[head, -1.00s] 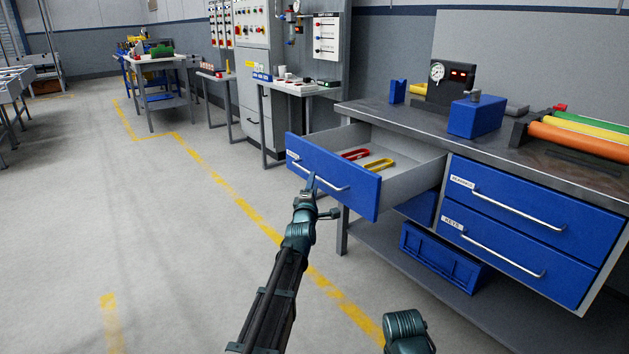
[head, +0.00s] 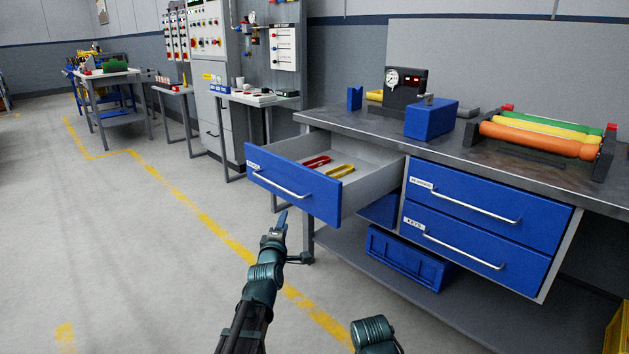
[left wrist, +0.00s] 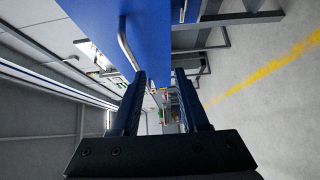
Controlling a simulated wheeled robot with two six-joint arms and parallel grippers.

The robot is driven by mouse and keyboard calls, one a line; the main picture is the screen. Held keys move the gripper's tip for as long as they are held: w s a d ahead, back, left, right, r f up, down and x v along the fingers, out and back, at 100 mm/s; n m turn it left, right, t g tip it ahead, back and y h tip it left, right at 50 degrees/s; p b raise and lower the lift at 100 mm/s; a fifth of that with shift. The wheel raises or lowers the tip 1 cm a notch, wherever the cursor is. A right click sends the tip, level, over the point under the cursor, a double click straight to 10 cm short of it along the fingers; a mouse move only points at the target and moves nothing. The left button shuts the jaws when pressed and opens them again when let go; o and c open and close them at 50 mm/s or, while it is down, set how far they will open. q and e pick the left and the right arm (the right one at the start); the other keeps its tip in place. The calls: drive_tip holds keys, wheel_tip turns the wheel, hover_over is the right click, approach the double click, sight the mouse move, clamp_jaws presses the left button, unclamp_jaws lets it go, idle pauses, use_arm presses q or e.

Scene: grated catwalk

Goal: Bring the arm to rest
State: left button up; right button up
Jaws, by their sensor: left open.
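My left gripper (head: 282,217) is open and empty, just below and in front of the pulled-out top drawer (head: 292,187). In the head view its tips look apart from the drawer's metal handle (head: 268,180). In the left wrist view the two fingers (left wrist: 160,76) stand apart with nothing between them. The blue drawer front (left wrist: 165,25) and the handle (left wrist: 127,45) lie beyond the fingers there. A red clip-like item (head: 316,162) and a yellow one (head: 341,170) lie inside the open drawer. My right gripper is not in view.
A steel workbench (head: 375,130) with more blue drawers (head: 470,204) stands at the right. A blue crate (head: 407,258) sits on its lower shelf. A control cabinet (head: 210,75) and small tables are farther back. The floor at the left is clear.

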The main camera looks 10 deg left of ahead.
use_arm(q)
drive_tip(key=s+d+f+m+g+h+p, duration=0.1)
drive_tip(key=s+d+f+m+g+h, duration=0.2)
drive_tip(key=s+d+f+m+g, duration=0.8)
drive_tip(key=s+d+f+m+g+y, duration=0.1)
drive_tip(key=s+f+m+g, duration=0.2)
drive_tip(key=s, duration=0.5)
drive_tip(key=s+d+f+m+g+y+p, duration=0.1)
drive_tip(key=s+d+f+m+g, duration=0.2)
drive_tip(key=s, duration=0.4)
drive_tip(key=s+f+m+g+y, duration=0.1)
drive_tip(key=s+f+m, duration=0.1)
drive_tip(key=s+m, duration=0.45)
wheel_tip(320, 180, up, 38)
drive_tip(key=s+n+p, duration=0.1)
drive_tip(key=s+p, duration=0.1)
drive_tip(key=p, duration=3.6)
drive_tip(key=shift+a, duration=0.15)
